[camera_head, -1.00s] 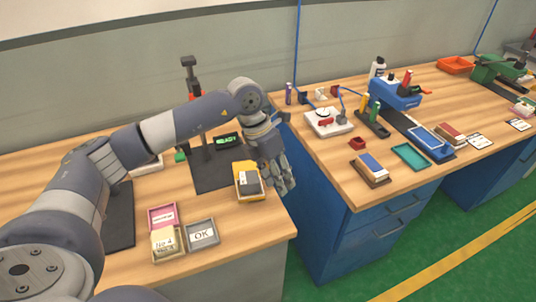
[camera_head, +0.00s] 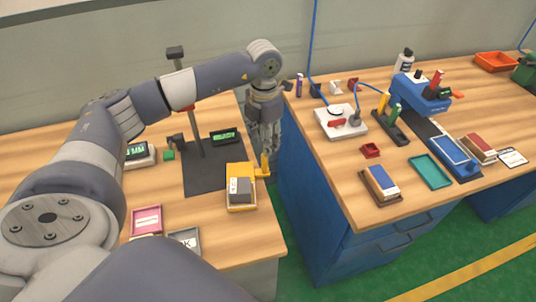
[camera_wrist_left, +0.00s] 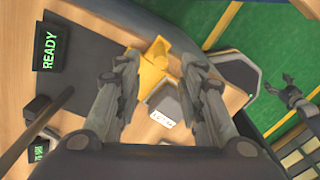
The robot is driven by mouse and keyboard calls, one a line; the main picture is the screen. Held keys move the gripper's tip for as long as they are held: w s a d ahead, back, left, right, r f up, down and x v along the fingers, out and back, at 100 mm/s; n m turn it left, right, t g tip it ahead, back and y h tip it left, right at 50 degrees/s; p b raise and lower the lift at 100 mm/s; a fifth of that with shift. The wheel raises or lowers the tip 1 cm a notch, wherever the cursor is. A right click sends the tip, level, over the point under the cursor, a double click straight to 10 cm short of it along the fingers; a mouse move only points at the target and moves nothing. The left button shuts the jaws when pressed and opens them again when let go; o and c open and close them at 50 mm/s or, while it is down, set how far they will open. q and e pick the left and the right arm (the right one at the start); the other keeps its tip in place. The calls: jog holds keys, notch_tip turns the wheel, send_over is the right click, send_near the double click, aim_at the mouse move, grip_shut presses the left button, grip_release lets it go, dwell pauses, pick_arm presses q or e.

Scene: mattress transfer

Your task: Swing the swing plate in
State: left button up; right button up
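A yellow fixture (camera_head: 233,203) lies near the right edge of the left bench, with a grey block (camera_head: 240,189) on it. A small yellow upright piece (camera_head: 264,167) stands at its far right corner; I cannot tell for sure which part is the swing plate. My left gripper (camera_head: 266,150) hangs at the bench edge just behind this piece. In the left wrist view its fingers (camera_wrist_left: 159,62) are apart, with the yellow part (camera_wrist_left: 152,66) showing beyond and between them. Contact is unclear. My right gripper (camera_wrist_left: 293,92) shows at the right of the wrist view over the floor, fingers apart, empty.
A dark mat (camera_head: 205,178) with a post and a display (camera_head: 225,136) reading READY lies left of the fixture. Pink (camera_head: 146,220) and grey (camera_head: 186,237) trays stand in front. A gap separates this bench from the right bench (camera_head: 340,178), which holds several tools and trays.

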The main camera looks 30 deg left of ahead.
aim_at(265, 159)
pick_arm(q)
jog(key=f, duration=0.3)
jog(key=f+p, duration=0.1)
jog(key=shift+s+f, duration=0.35)
jog(key=shift+f, duration=0.05)
jog(key=shift+w+f, duration=0.25)
jog(key=shift+f, duration=1.35)
grip_shut()
pick_arm(e)
jog(key=shift+s+r, duration=0.8)
jog(key=shift+s, duration=0.35)
